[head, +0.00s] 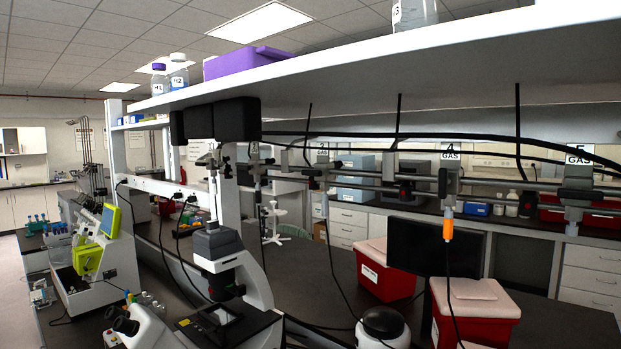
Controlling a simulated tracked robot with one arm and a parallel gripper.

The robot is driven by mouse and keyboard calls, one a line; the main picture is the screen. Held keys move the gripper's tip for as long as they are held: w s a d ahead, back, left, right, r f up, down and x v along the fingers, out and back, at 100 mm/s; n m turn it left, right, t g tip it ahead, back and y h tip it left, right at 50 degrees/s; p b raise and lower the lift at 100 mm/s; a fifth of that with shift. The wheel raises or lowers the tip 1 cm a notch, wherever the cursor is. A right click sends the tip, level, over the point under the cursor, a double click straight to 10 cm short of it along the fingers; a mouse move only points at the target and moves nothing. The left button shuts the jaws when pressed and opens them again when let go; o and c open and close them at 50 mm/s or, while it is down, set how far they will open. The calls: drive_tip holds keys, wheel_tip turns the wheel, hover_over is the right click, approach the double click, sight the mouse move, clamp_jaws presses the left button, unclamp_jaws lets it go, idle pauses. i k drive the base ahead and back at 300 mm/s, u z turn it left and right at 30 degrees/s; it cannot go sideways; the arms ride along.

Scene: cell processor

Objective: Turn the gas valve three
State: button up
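A row of gas valves runs along pipes under the long shelf. The valve under a small label that seems to read 3 (323,149) is the third valve (323,168), near the middle of the picture, with a dark knob (311,180) at its left. It is small at this distance, and I cannot tell how its knob is turned. The fourth valve (448,181), with an orange connector and hanging hose, and the fifth valve (577,190) are nearer, to the right. I cannot make out my gripper in the head view.
The white shelf (420,70) crosses above, with black cables hanging below it. The dark bench carries a microscope (230,270), a grey-green instrument (95,265), red bins (385,270) and a black monitor (435,250). Open floor shows at far left.

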sight(317, 173)
drive_tip(key=u, duration=0.5)
drive_tip(key=k, duration=1.15)
drive_tip(key=u, duration=0.85)
drive_tip(key=i, duration=0.65)
drive_tip(key=u, duration=0.35)
drive_tip(key=i, duration=1.3)
drive_tip(key=z, duration=0.7)
drive_tip(key=i, duration=1.05)
drive_tip(key=z, duration=0.75)
drive_tip(key=k, duration=0.65)
drive_tip(key=z, duration=0.2)
drive_tip(key=i, duration=0.8)
drive_tip(key=u, duration=0.1)
